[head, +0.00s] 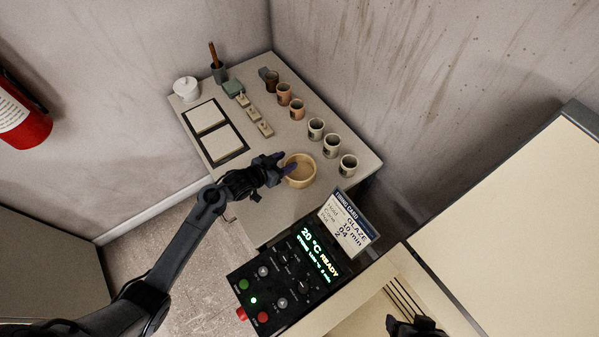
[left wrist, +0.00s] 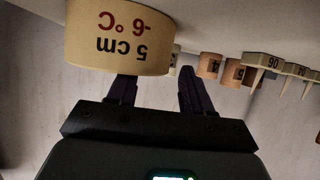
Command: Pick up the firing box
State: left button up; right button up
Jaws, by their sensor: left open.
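The round, open-topped tan box (head: 300,171), which I take for the firing box, stands upright on the table near its front edge. In the left wrist view the box (left wrist: 118,38) shows upside down, with "5 cm" and "-6 °C" on its side. My left gripper (head: 281,162) is open at the box's left side in the head view. In the left wrist view its fingers (left wrist: 160,88) are apart; the box lies ahead of the left one. Whether they touch is unclear. A dark part at the bottom edge (head: 415,326) seems to be my right gripper; its jaws are not readable.
Several cups (head: 331,145) stand in a row behind and right of the box. Small cone blocks (head: 254,114), two framed tiles (head: 222,143) and a white jar (head: 186,88) are farther back. The control panel (head: 285,277) and firing card (head: 347,223) are in front.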

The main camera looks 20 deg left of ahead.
pick_arm(q)
jog(key=shift+x, duration=1.45)
grip_shut()
